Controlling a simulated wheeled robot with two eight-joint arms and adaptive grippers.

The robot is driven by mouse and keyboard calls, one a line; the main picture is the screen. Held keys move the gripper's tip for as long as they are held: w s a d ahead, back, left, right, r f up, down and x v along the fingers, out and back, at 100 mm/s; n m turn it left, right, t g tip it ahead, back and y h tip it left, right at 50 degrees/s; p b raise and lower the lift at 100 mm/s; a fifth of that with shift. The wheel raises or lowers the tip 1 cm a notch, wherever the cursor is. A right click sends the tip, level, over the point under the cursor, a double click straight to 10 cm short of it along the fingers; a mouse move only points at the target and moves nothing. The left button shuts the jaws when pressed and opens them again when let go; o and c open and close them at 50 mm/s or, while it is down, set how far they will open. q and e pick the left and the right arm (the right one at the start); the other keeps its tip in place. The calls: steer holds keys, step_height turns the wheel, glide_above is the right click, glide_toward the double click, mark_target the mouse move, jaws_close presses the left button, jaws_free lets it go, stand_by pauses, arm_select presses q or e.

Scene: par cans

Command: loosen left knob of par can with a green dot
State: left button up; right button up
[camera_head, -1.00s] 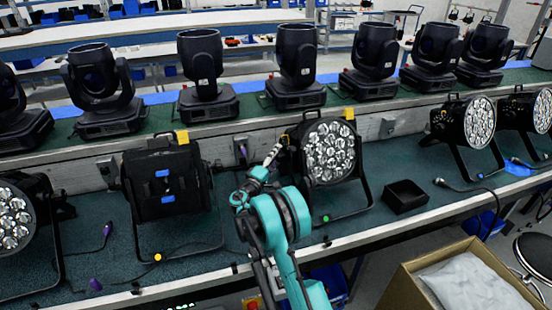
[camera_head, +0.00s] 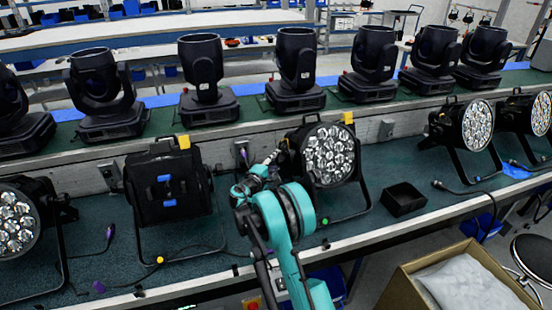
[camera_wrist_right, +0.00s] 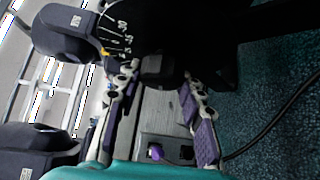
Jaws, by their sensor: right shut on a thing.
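The par can with the green dot (camera_head: 330,155) is black with a round face of several clear lenses and stands in its bracket on the green bench. The green dot (camera_head: 325,220) is at the foot of its bracket. My right gripper (camera_head: 280,154) is at the left side of this can, where the left knob is. In the right wrist view its two pale fingers with purple pads (camera_wrist_right: 162,75) reach to the dark knob (camera_wrist_right: 157,66) and are shut on it. The knob is mostly hidden in the head view. My left gripper does not show.
A par can with an orange dot (camera_head: 168,188) stands to the left, facing away. A small black tray (camera_head: 403,198) lies to the right. Moving-head lights (camera_head: 296,70) line the raised shelf behind. A cardboard box (camera_head: 465,285) is in front at right.

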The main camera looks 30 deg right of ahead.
steer(key=n+g+y+p, duration=0.3)
steer(key=p, duration=0.1)
steer(key=shift+r+n, duration=0.1)
steer(key=shift+n, duration=0.3)
steer(key=n+g+y+p, duration=0.1)
steer(key=g, duration=0.1)
steer(key=shift+n+g+p, duration=0.3)
steer(key=shift+n+p, duration=0.05)
steer(key=shift+n, duration=0.05)
steer(key=shift+n+g+y+p, duration=0.3)
steer(key=shift+n+g+p, duration=0.3)
steer(key=shift+g, duration=0.4)
steer(key=shift+s+f, duration=0.1)
steer(key=shift+f, duration=0.1)
steer(key=o, duration=1.2)
steer(key=w+v, duration=0.1)
steer(key=v, duration=1.1)
steer(key=shift+s, duration=0.4)
